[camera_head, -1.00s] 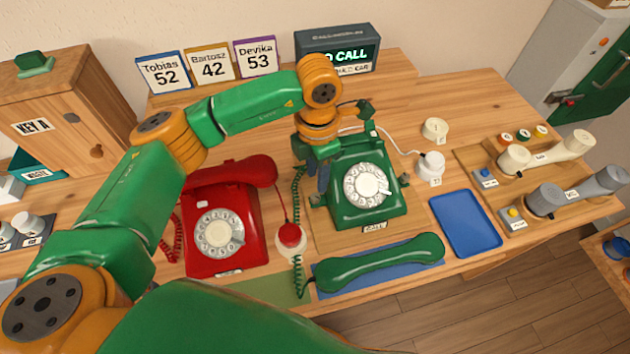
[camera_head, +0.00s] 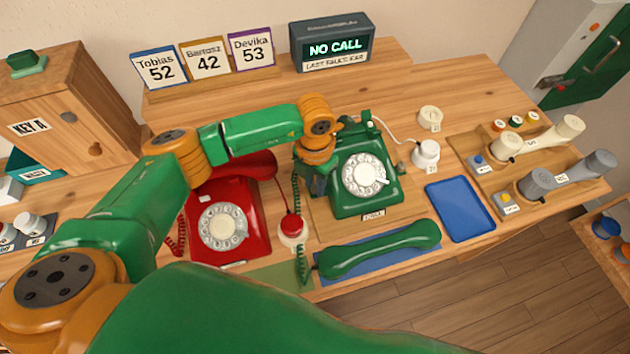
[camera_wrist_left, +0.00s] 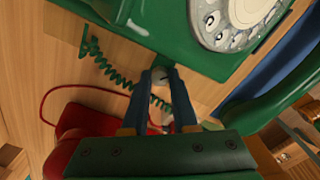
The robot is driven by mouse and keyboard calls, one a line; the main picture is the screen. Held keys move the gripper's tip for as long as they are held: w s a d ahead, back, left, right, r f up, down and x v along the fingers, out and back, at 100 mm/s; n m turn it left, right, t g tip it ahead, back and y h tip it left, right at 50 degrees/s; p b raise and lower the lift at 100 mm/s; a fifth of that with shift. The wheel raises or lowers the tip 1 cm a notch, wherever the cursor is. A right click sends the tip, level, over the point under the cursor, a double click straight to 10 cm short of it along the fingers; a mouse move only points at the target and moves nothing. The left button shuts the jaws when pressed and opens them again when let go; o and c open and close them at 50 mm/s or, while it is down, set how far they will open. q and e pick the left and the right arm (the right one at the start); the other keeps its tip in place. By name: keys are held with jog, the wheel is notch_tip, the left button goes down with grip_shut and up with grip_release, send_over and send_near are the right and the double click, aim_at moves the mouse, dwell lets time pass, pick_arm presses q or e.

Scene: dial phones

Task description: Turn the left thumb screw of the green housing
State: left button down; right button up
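The green housing (camera_head: 347,203) is a dial phone body with a white dial, standing on a wooden board. My left gripper (camera_head: 314,186) points down at its left side, and my wrist covers part of that side. In the left wrist view the two dark fingers (camera_wrist_left: 163,80) reach the lower edge of the green housing (camera_wrist_left: 180,52). A gap shows between the fingers, narrowing towards the tips. A small pale thing shows between the tips; I cannot tell whether it is the left thumb screw or whether they grip it. My right gripper is out of view.
A red phone (camera_head: 254,235) stands left of the housing, close under my left arm. A green coiled cord (camera_head: 299,245) hangs beside the gripper. The green handset (camera_head: 380,248) lies in front on a blue mat. A blue tray (camera_head: 460,211) at the right is empty.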

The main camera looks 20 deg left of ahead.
aim_at(315, 187)
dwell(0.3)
pick_arm(q)
jog(key=m+b, duration=0.3)
jog(key=shift+w+f+m+b, duration=0.1)
jog(key=shift+f+m+b, duration=0.1)
jog(key=shift+m+b, duration=0.1)
jog(key=m+b, duration=0.2)
jog(key=m, duration=0.1)
jog(key=shift+b, duration=0.4)
jog(key=shift+r+m+b, duration=0.2)
jog(key=shift+m+b, duration=0.75)
jog(key=shift+m, duration=0.35)
jog(key=shift+r, duration=0.1)
jog(key=c, duration=1)
grip_release()
jog(key=shift+o, duration=0.2)
notch_tip(315, 187, up, 7)
jog(key=shift+b, duration=0.45)
